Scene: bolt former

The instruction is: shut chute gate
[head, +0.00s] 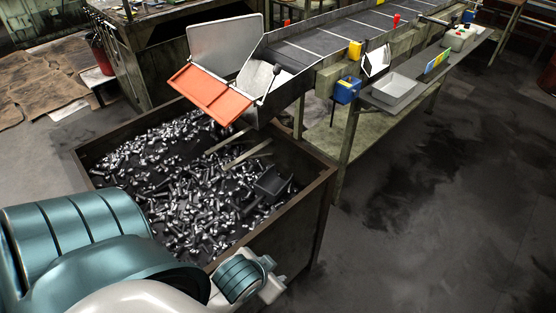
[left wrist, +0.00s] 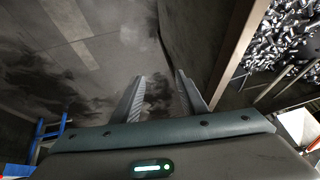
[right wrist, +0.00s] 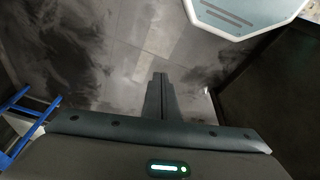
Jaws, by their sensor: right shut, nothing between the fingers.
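The chute (head: 262,82) is a grey metal trough at the near end of the conveyor, over a bolt bin. An orange panel (head: 208,92), apparently the chute gate, slopes out from its mouth above the bin. A grey plate (head: 226,45) stands upright behind it. A black-knobbed lever (head: 275,72) rises by the chute. My left arm reaches over the bin's near corner, well below the gate. My left gripper (left wrist: 160,78) is open and empty, beside the bin's outer wall. My right gripper (right wrist: 160,76) is shut and empty, over the floor; it is outside the head view.
The rusty bin (head: 322,185) is full of loose bolts and holds a dark scoop-like box (head: 272,184). The floor (head: 440,210) at right is clear.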

